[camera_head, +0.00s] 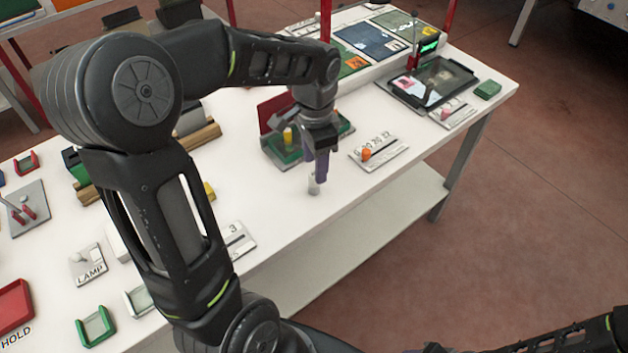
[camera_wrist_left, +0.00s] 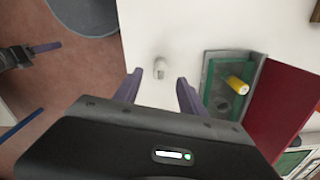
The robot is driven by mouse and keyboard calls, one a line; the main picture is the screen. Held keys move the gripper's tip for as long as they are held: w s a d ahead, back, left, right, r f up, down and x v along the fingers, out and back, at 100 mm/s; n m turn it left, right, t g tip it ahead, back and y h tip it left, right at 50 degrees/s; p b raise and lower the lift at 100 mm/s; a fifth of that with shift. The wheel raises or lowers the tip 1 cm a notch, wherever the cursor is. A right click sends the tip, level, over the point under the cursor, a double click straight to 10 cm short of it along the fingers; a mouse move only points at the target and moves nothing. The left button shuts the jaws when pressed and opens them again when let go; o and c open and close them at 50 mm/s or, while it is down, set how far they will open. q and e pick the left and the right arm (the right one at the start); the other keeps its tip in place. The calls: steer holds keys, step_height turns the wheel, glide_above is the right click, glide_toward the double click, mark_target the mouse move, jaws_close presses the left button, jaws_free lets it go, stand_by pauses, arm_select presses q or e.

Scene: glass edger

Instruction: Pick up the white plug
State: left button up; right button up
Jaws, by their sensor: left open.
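The white plug (camera_head: 314,185) is a small pale cylinder standing on the white table, near its front edge. It also shows in the left wrist view (camera_wrist_left: 160,68), a little beyond my fingertips. My left gripper (camera_head: 321,168) points down just above the plug in the head view. In the left wrist view my left gripper (camera_wrist_left: 158,80) has its two purple fingers spread, with the plug between their lines and nothing held. At the lower right of the head view dark arm parts show, but no right gripper fingers can be made out.
A green fixture with a yellow peg (camera_wrist_left: 237,84) and a red panel (camera_wrist_left: 287,105) stands close beside the plug. A plate with an orange knob (camera_head: 366,154) lies to its right. The white table (camera_head: 290,212) is bare around the plug's front side.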

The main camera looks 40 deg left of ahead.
mark_target(314, 183)
arm_select(q)
steer(key=shift+f+p, duration=0.3)
steer(key=shift+f, duration=1.7)
jaws_close()
